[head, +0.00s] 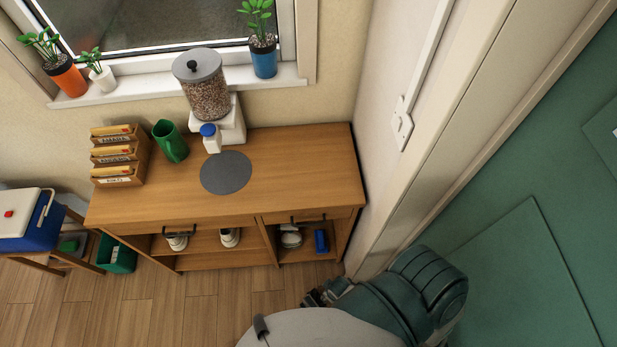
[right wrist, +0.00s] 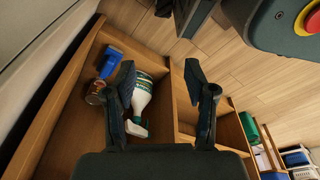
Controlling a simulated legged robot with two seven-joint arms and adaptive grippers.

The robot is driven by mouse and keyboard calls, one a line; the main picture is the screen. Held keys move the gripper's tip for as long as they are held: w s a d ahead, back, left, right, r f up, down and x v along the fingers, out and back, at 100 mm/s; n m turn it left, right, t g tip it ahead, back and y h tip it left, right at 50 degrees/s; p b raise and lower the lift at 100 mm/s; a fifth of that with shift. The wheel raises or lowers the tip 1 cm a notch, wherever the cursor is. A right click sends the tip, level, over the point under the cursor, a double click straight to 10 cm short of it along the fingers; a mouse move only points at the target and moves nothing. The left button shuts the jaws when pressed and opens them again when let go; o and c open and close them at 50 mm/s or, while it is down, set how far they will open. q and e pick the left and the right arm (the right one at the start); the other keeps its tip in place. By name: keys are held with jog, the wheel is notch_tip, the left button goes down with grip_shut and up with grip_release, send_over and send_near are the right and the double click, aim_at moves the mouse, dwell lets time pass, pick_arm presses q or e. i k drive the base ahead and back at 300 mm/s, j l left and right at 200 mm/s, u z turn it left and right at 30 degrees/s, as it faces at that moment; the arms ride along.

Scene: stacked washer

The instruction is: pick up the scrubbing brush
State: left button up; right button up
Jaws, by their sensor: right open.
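A blue object (head: 321,240), which looks like the scrubbing brush, lies in the right open compartment of the wooden cabinet (head: 312,174). It also shows in the right wrist view (right wrist: 109,66), left of the fingers; its bristles cannot be made out. My right gripper (head: 327,292) is low in front of the cabinet's right end, partly hidden by my arm. In the right wrist view my right gripper (right wrist: 160,80) is open, with nothing between its fingertips and the left finger overlapping the view of the compartment. My left gripper is not in view.
A wooden divider bounds the compartment. The door frame (head: 437,130) stands close on the right. Open wood floor (head: 215,310) lies in front of the cabinet.

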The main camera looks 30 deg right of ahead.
aim_at(320, 237)
jog(key=z, duration=1.4)
jog(key=k+j+z, duration=0.1)
jog(key=z, duration=0.3)
jog(key=k+j+z, duration=0.1)
jog(key=z, duration=0.3)
jog(key=k+z, duration=0.2)
jog(key=z, duration=0.2)
